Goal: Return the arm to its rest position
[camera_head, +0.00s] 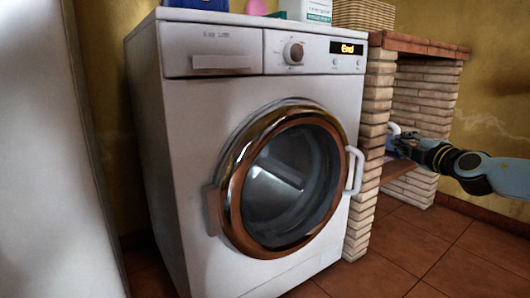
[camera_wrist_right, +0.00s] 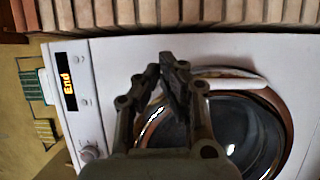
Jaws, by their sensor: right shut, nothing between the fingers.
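My right arm comes in from the right edge in the head view. Its gripper (camera_head: 394,143) is beside the brick pillar, to the right of the washing machine (camera_head: 190,130), and is small and partly unclear there. In the right wrist view the fingers of my right gripper (camera_wrist_right: 172,65) are together and hold nothing. Behind them the washing machine (camera_wrist_right: 110,65) appears turned sideways. My left gripper is not in view.
The round washer door (camera_head: 240,190) is shut, with a white handle (camera_head: 354,171) on its right. The display (camera_head: 347,48) reads "End". A brick counter (camera_head: 410,42) stands to the right, with open tiled floor (camera_head: 400,255) in front.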

